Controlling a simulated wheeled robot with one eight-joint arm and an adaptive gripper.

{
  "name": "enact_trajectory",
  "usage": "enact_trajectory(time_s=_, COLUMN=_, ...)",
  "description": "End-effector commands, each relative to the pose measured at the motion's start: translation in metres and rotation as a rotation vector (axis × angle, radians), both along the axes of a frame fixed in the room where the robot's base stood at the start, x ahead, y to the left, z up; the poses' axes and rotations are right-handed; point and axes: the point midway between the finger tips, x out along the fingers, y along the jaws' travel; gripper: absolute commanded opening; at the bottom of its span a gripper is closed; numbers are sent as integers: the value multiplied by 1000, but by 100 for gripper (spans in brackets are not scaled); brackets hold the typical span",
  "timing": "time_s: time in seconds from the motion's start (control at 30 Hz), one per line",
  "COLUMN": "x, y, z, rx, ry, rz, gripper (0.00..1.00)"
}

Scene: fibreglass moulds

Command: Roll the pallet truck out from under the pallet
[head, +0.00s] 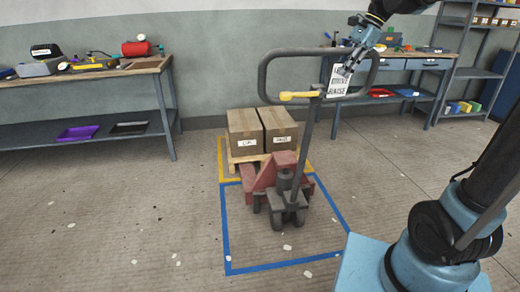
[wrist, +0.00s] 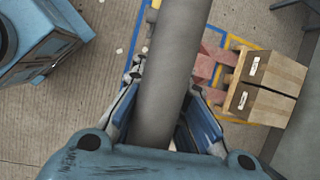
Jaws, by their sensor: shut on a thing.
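The pallet truck (head: 287,183) has a red body, dark grey wheels and an upright handle with a grey loop (head: 290,52) and a yellow lever (head: 297,96). Its body stands close against the wooden pallet (head: 232,160), which bears two cardboard boxes (head: 243,131). The forks are hidden, so how far they reach under the pallet cannot be told. My gripper (head: 346,70) is at the right part of the loop, beside a white label (head: 338,82). In the wrist view, its fingers (wrist: 165,110) are shut around the grey handle tube (wrist: 172,70).
A yellow floor outline (head: 223,165) surrounds the pallet; a blue outline (head: 226,235) lies in front, with the truck's wheels inside it. Workbenches stand at left (head: 100,73) and back right (head: 400,62), with shelving (head: 480,65) at far right. The front-left floor is clear except for small pale scraps.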

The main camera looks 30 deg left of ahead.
Motion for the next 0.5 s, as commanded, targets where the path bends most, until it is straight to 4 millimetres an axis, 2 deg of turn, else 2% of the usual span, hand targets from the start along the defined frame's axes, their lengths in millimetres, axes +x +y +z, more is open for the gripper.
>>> enact_trajectory(time_s=0.5, x=45, y=36, z=10, rx=-25, ry=34, rz=0, gripper=0)
